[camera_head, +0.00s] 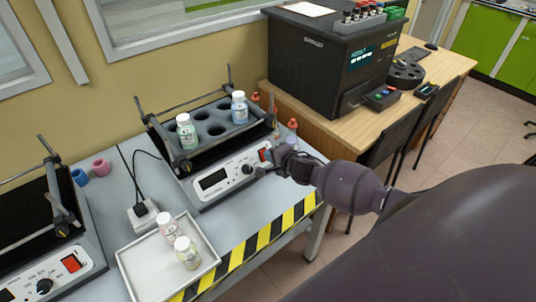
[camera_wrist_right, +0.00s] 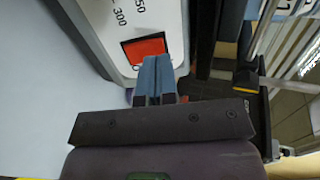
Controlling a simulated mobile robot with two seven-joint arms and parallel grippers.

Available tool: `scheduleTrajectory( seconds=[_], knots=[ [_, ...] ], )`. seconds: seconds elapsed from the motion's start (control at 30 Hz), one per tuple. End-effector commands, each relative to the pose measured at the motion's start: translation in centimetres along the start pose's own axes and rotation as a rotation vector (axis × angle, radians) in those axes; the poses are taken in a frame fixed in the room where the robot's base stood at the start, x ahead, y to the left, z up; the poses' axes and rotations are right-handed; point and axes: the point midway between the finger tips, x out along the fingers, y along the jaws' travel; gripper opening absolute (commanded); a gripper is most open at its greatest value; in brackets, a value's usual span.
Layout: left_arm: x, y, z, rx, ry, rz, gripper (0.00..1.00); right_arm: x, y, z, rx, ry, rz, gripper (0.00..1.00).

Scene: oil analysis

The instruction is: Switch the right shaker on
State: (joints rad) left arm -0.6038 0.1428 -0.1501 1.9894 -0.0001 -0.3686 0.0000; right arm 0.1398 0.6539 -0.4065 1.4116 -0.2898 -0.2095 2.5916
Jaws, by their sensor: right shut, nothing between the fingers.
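The right shaker (camera_head: 228,177) stands on the grey bench, with a white front panel, a dark display and a black knob (camera_head: 247,169). Its red switch (camera_head: 263,155) is at the panel's right end, partly hidden by my right gripper (camera_head: 270,158). In the right wrist view the red switch (camera_wrist_right: 147,48) shows just beyond the blue fingertips (camera_wrist_right: 156,70). The fingers are shut with nothing between them, pointing at the switch's lower edge. I cannot tell whether they touch it or which way the switch is set. My left gripper is not in view.
Two bottles (camera_head: 186,132) (camera_head: 239,108) sit in the right shaker's rack. A white tray (camera_head: 137,258) with two bottles lies in front. Another shaker (camera_head: 70,265) is at left. Small orange-capped bottles (camera_head: 292,127) stand behind my gripper. A black machine (camera_head: 300,65) is on the wooden table.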

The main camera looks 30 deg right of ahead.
Motion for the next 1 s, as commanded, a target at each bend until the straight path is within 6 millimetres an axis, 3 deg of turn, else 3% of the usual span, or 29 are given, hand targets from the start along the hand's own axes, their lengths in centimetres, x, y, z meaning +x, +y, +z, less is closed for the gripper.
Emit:
scheduleTrajectory(
  seconds=[0.23, 1.0],
  knots=[
    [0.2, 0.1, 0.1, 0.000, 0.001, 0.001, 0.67, 1.5, 0.1, 0.0, 0.001, 0.000, 0.001, 0.00],
    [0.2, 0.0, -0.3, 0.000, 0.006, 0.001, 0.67, 1.9, -0.1, 0.0, 0.000, 0.001, 0.000, 0.00]
  ],
)
